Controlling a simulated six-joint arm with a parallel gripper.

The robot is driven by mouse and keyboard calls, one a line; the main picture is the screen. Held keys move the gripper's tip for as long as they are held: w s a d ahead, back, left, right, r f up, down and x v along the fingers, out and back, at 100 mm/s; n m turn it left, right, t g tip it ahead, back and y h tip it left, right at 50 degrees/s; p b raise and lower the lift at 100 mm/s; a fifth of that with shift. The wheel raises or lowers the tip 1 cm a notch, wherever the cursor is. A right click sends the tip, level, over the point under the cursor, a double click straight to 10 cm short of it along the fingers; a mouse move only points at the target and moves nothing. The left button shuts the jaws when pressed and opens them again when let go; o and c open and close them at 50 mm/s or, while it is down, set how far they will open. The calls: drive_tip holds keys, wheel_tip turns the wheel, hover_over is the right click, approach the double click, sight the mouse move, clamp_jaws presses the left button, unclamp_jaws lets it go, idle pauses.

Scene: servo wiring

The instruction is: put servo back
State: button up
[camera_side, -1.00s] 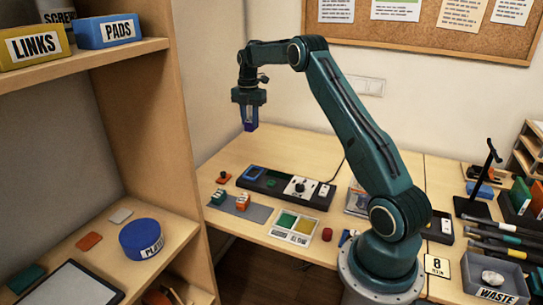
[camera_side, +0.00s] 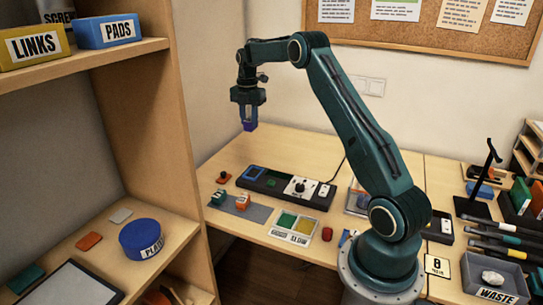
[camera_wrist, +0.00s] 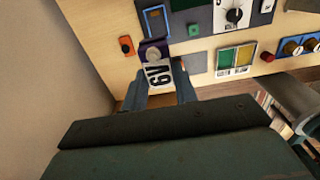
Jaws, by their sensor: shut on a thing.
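My gripper (camera_side: 247,117) is shut on a purple servo (camera_side: 248,126) and holds it in the air above the left part of the table. In the wrist view the servo (camera_wrist: 152,53) sits between the two fingers of my gripper (camera_wrist: 160,88). It has a round grey hub and a white label that seems to read 6V. Below in the side view, a grey mat (camera_side: 262,214) bears a green-and-white servo (camera_side: 218,198) and an orange-and-white servo (camera_side: 243,201). Behind the mat is a dark tester board with a blue-framed bay (camera_side: 254,173).
A small orange block with a dark knob (camera_side: 223,178) lies left of the board. A green-and-yellow pad tray (camera_side: 295,228) and a red button (camera_side: 327,233) are in front. A wooden shelf (camera_side: 160,120) stands close on the left. A waste bin (camera_side: 512,280) is far right.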

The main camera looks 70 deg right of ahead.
drive_tip(key=s+a+f, duration=0.1)
drive_tip(key=s+a, duration=0.4)
drive_tip(key=a, duration=0.3)
drive_tip(key=s+a+f, duration=0.1)
drive_tip(key=s+a, duration=0.4)
drive_tip(key=a, duration=0.3)
wheel_tip(320, 180, down, 17)
drive_tip(key=shift+r, duration=0.15)
idle(0.4)
drive_tip(key=shift+f, duration=1.9)
drive_tip(key=shift+f, duration=0.1)
drive_tip(key=o, duration=1.1)
